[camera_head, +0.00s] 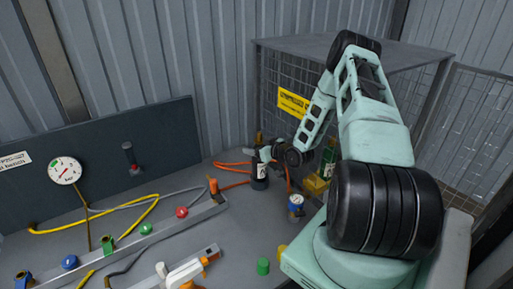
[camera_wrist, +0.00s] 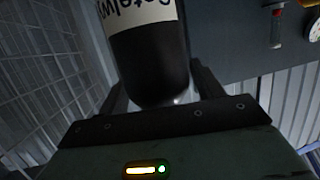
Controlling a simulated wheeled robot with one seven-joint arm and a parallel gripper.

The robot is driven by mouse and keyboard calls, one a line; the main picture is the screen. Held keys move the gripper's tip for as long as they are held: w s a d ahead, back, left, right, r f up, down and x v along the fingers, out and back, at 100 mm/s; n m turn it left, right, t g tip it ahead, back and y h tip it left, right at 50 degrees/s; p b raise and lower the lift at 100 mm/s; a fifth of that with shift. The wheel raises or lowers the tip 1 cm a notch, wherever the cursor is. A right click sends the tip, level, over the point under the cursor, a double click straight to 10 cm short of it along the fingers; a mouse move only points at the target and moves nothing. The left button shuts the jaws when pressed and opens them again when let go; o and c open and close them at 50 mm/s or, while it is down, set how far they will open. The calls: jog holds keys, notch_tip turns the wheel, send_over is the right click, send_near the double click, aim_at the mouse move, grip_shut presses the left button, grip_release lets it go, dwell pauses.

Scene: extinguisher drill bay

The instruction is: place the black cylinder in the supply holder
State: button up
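The black cylinder (camera_head: 259,172) has a white label band and is upright in the head view, at the back of the grey bench. In the wrist view the cylinder (camera_wrist: 152,62) fills the space between the fingers, with part of the label lettering showing. My gripper (camera_head: 265,155) reaches it from the right. In the wrist view my gripper (camera_wrist: 163,88) has a finger close against each side of the cylinder and looks shut on it. I cannot tell whether its base touches the bench. I cannot tell for sure which thing is the supply holder.
A dark-green labelled bottle (camera_head: 328,160) and a yellow block (camera_head: 316,184) stand right of the cylinder. A metal rail (camera_head: 170,228) and hoses lie left. A mesh cage (camera_head: 290,72) stands behind.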

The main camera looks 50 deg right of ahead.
jog(key=shift+o, duration=0.3)
jog(key=shift+r, duration=0.1)
jog(key=shift+r+p, duration=0.2)
jog(key=shift+p, duration=0.1)
jog(key=b+v, duration=0.4)
jog(key=v, duration=0.8)
jog(key=shift+f, duration=0.1)
